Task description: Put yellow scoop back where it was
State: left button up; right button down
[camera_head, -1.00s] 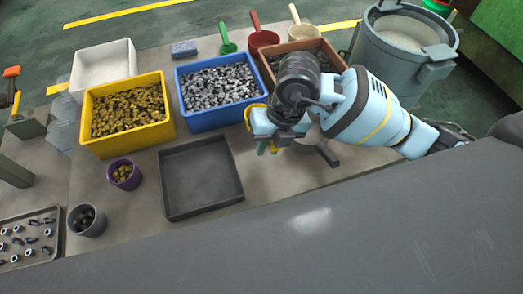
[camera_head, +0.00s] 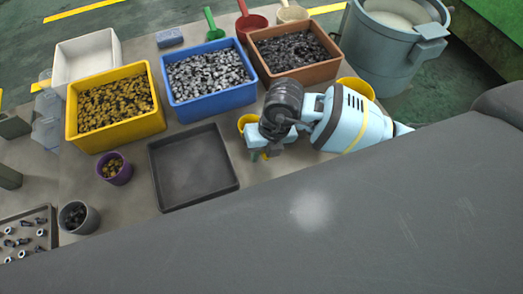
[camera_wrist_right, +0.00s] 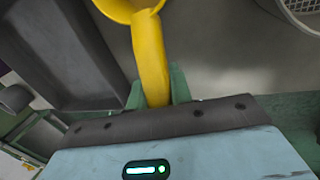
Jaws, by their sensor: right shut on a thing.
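The yellow scoop (camera_wrist_right: 150,58) is in my right gripper (camera_wrist_right: 157,88), its handle between the green fingers in the right wrist view. The scoop's bowl is cut off at the top of that view. In the head view, part of the scoop (camera_head: 246,121) shows beside my right wrist. There my right gripper (camera_head: 262,155) is over the table, right of the empty dark tray (camera_head: 163,189) and in front of the blue bin. My wrist partly hides the scoop. My left gripper is not in view.
A yellow bin (camera_head: 115,132), a blue bin (camera_head: 215,107) and a brown bin (camera_head: 302,73) hold parts. Green (camera_head: 211,23), red (camera_head: 250,22) and cream (camera_head: 291,13) scoops lie behind. A yellow round thing (camera_head: 357,87) shows behind my arm. A grey drum (camera_head: 400,62) stands at right.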

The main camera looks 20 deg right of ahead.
jog(key=c, duration=1.3)
grip_release()
jog(key=shift+o, duration=0.2)
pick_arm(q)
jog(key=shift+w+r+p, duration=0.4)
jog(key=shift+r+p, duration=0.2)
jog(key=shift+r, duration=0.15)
pick_arm(e)
jog(key=v, duration=1.2)
